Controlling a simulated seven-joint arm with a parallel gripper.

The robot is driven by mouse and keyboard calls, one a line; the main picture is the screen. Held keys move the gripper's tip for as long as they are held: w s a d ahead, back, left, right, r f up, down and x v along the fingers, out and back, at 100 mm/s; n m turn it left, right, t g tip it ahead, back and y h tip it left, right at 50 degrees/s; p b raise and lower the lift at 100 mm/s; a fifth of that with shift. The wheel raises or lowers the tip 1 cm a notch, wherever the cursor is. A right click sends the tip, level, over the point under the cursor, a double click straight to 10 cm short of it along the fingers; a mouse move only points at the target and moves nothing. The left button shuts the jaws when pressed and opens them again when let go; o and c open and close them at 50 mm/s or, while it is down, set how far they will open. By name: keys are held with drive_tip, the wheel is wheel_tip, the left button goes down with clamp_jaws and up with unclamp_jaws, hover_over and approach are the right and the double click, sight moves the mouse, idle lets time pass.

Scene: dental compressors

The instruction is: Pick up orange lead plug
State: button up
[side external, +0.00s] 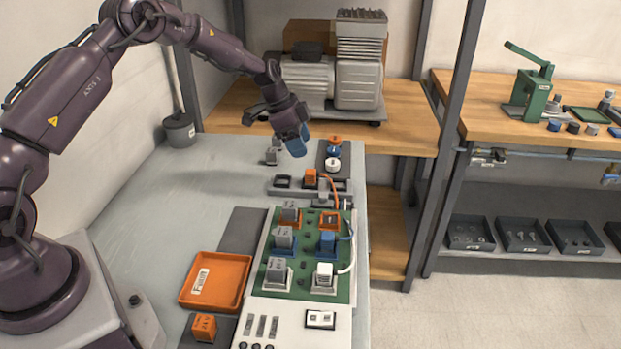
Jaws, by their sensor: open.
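The orange lead plug (310,175) sits upright on a dark grey rack (340,186) behind the green board. An orange lead curves from it to the right and down toward the board. My gripper (294,146), with blue showing at its fingers, is above and slightly left of the plug in the picture, apart from it. It is open, and I see nothing held. The gap between the fingers is hard to make out from this side.
The green board (303,288) carries several grey, blue and white plugs. An orange tray (241,305) and an orange block (204,327) are at front left. Orange, blue and white round pieces (333,152) stand behind the rack.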

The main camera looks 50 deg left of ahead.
sight(313, 171)
drive_tip(key=x, duration=0.9)
drive_tip(key=c, duration=1)
